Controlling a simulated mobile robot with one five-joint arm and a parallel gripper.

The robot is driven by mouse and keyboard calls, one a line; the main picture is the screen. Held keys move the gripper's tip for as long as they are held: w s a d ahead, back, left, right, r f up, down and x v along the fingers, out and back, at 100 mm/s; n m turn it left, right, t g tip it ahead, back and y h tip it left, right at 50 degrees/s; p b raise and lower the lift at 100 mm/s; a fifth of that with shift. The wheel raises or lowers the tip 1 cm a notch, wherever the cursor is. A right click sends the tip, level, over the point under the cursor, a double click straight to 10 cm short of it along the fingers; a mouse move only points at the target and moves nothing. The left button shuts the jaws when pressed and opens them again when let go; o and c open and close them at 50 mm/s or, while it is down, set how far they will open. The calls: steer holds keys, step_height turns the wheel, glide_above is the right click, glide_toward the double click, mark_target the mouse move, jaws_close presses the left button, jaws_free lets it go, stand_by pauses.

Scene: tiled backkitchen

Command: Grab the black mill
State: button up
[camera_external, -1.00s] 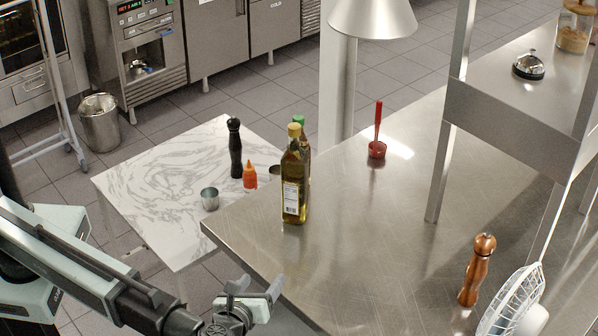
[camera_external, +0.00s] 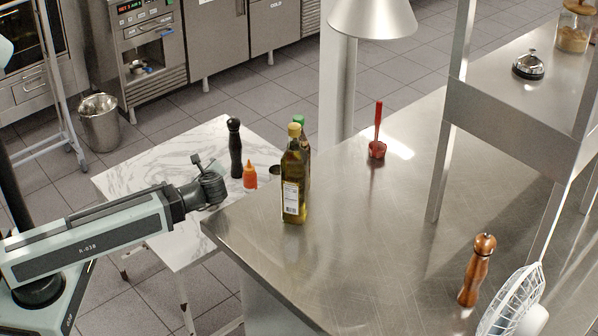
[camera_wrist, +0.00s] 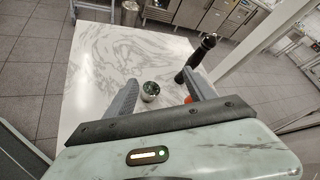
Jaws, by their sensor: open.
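The black mill (camera_external: 235,148) stands upright on the white marble-topped table (camera_external: 130,170), beside an orange squeeze bottle (camera_external: 250,176). In the wrist view the black mill (camera_wrist: 197,58) is right of centre, beyond the right finger. My gripper (camera_external: 205,175) is open and empty, above the table and to the lower left of the mill in the external view. In the wrist view a small metal cup (camera_wrist: 150,91) shows between my fingers, apart from them. The cup is hidden in the external view.
Oil bottles (camera_external: 295,180) stand on the steel counter (camera_external: 370,240) right of the mill. A red-handled utensil (camera_external: 377,145) and a wooden mill (camera_external: 477,270) are farther right. The table's far left part is clear.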

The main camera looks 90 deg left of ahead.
steer(key=s+a+f+n+y+b, duration=0.1)
steer(key=s+a+f+n+b, duration=0.15)
steer(key=a+f+b, duration=0.9)
steer(key=m+t+y+b, duration=0.4)
steer(key=m+t+b, duration=0.3)
steer(key=m, duration=0.8)
glide_toward(233, 142)
steer(key=shift+t, duration=0.5)
steer(key=x, duration=0.2)
steer(key=s+x, duration=0.1)
steer(key=x, duration=0.1)
steer(key=shift+a+f+p, duration=0.15)
steer(key=shift+f+p, duration=0.05)
steer(key=shift+p, duration=0.2)
steer(key=shift+w+a+r+m+t, duration=0.1)
steer(key=shift+w+m+t, duration=0.25)
steer(key=shift+m, duration=0.4)
steer(key=x, duration=0.7)
steer(key=shift+s+a, duration=0.15)
steer(key=shift+a, duration=0.3)
steer(key=shift+d, duration=0.1)
jaws_close()
